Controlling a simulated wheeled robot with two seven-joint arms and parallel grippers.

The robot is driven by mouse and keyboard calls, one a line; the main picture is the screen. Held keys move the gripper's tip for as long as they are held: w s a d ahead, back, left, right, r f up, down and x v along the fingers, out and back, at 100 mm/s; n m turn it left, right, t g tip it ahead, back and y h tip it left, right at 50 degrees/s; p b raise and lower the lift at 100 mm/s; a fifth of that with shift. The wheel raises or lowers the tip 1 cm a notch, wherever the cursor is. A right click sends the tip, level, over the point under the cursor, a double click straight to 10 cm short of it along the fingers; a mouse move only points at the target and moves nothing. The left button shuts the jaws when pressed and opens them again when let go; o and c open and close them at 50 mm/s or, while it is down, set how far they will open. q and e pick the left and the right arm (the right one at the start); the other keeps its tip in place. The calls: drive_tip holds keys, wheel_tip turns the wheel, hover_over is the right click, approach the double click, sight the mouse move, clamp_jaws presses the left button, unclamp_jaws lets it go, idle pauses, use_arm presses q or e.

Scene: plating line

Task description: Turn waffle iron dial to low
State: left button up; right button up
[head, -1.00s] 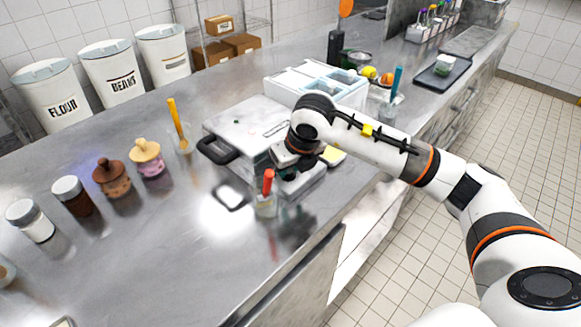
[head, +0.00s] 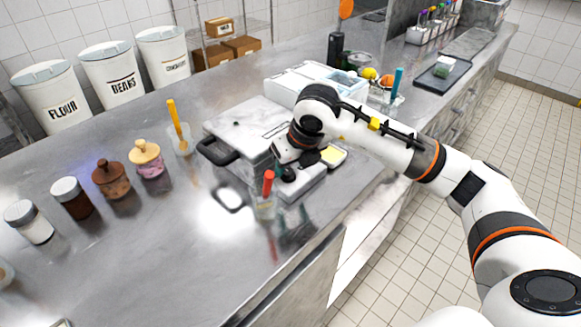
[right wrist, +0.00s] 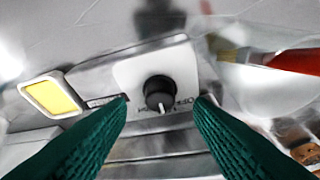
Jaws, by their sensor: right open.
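The waffle iron (head: 245,128) has a silver lid with a black handle and stands shut on the steel counter. Its black dial (right wrist: 159,90) is on a pale panel, and its white pointer aims down, slightly right, in the right wrist view. In the head view my right gripper (head: 289,166) is over the iron's front panel. My left gripper is out of view.
A clear cup with a red-handled tool (head: 267,188) stands close in front of the iron. A cup with a yellow spatula (head: 177,125) and several jars stand to the left.

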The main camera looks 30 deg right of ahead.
drive_tip(key=v, duration=0.9)
drive_tip(key=shift+r+b, duration=0.35)
drive_tip(key=shift+b, duration=0.1)
drive_tip(key=shift+s+f, duration=0.15)
drive_tip(key=shift+s, duration=0.05)
